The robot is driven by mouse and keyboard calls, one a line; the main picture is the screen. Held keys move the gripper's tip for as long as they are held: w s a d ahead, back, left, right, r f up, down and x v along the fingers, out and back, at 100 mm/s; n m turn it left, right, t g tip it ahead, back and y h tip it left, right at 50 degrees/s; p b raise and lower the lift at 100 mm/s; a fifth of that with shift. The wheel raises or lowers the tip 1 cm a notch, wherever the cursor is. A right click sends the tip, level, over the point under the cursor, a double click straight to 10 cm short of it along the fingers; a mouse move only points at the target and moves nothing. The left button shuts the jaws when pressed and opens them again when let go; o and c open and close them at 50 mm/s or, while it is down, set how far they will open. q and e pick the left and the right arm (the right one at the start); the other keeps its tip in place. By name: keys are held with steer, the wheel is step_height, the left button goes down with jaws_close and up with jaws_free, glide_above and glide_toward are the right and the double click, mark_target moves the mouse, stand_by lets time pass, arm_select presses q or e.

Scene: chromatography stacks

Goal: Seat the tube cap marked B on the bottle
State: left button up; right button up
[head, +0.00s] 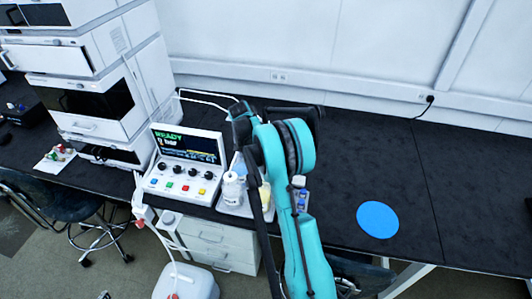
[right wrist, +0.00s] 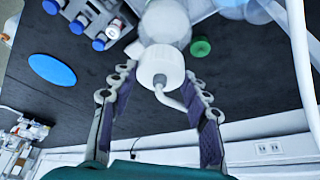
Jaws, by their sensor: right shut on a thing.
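In the right wrist view, my right gripper (right wrist: 160,78) is shut on a white tube cap (right wrist: 160,68), with a white tube bending away from it. I cannot read a letter on the cap. A pale round bottle (right wrist: 165,22) shows just beyond the cap; I cannot tell whether they touch. In the head view, a white bottle (head: 232,190) stands beside the control panel, left of my right arm. A pale yellowish bottle (head: 265,196) stands next to it, partly covered by the arm. The arm hides my right fingertips there. My left gripper is not in view.
A control panel (head: 182,165) reading READY stands left of the bottles. A rack of blue-capped vials (right wrist: 95,22) and a green cap (right wrist: 200,47) are near the bottle. A blue disc (head: 378,220) lies on the right of the black bench, with free room around it.

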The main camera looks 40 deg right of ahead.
steer(key=shift+f, duration=0.1)
stand_by(0.3)
steer(key=shift+f+b, duration=0.85)
steer(key=shift+f, duration=0.1)
steer(key=shift+f, duration=0.1)
steer(key=shift+f+b, duration=0.35)
steer(key=shift+b, duration=0.05)
steer(key=o, duration=1.7)
steer(key=shift+c, duration=0.2)
steer(key=shift+r, duration=0.15)
